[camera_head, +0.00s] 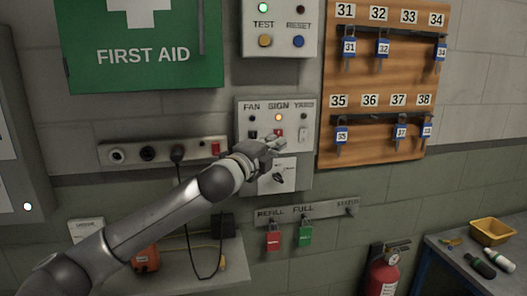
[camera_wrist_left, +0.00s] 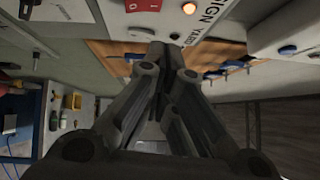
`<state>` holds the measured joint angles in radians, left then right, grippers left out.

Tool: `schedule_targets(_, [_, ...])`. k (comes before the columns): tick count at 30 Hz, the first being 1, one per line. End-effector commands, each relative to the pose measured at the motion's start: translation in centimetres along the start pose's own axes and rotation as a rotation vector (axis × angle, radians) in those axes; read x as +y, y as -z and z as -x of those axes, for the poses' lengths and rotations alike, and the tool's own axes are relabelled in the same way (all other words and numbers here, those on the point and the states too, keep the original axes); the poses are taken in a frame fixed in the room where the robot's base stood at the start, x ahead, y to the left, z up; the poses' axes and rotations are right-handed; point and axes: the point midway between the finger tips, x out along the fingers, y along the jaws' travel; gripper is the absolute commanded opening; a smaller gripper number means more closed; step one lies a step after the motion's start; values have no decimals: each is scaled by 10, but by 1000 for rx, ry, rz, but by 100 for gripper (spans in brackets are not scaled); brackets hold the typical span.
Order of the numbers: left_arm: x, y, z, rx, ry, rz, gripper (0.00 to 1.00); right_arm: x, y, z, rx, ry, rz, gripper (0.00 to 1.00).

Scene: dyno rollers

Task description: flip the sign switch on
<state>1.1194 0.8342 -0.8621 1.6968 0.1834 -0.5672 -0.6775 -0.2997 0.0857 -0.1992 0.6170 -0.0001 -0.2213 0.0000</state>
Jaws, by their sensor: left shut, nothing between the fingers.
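The switch panel (camera_head: 243,108) on the wall is labelled FAN, SIGN and YARD. The red sign switch (camera_head: 278,132) sits in its middle, under an orange lamp (camera_head: 278,117) that looks lit. In the left wrist view the red switch (camera_wrist_left: 143,5) is cut by the top edge, beside the glowing lamp (camera_wrist_left: 189,8) and the SIGN label. I cannot tell which way the switch is tipped. My left gripper (camera_head: 275,143) is shut and empty, just below the switch; I cannot tell whether it touches. It also shows in the left wrist view (camera_wrist_left: 164,55).
A fan switch and a yard switch (camera_head: 303,133) flank the sign switch. A rotary knob panel (camera_head: 283,177) is just below. A socket strip (camera_head: 130,153) is to the left, and a wooden key board (camera_head: 380,82) to the right. A TEST/RESET box (camera_head: 280,28) is above.

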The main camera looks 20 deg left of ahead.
Motion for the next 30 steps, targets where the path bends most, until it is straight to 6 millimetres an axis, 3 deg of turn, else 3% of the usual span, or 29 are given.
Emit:
schedule_targets(5, [-4,0,28,2,4,-2,0,-11,20,-12,32,12,-6,40])
schedule_targets(12, [-10,-1,48,1,2,-1,0,-10,3,-16,8,11,-4,40])
schedule_targets(17, [-11,-1,51,1,2,0,0,-8,-6,-16,-6,9,-3,40])
schedule_targets(30, [-8,1,50,3,-2,5,0,-3,0,-16,3,3,0,40])
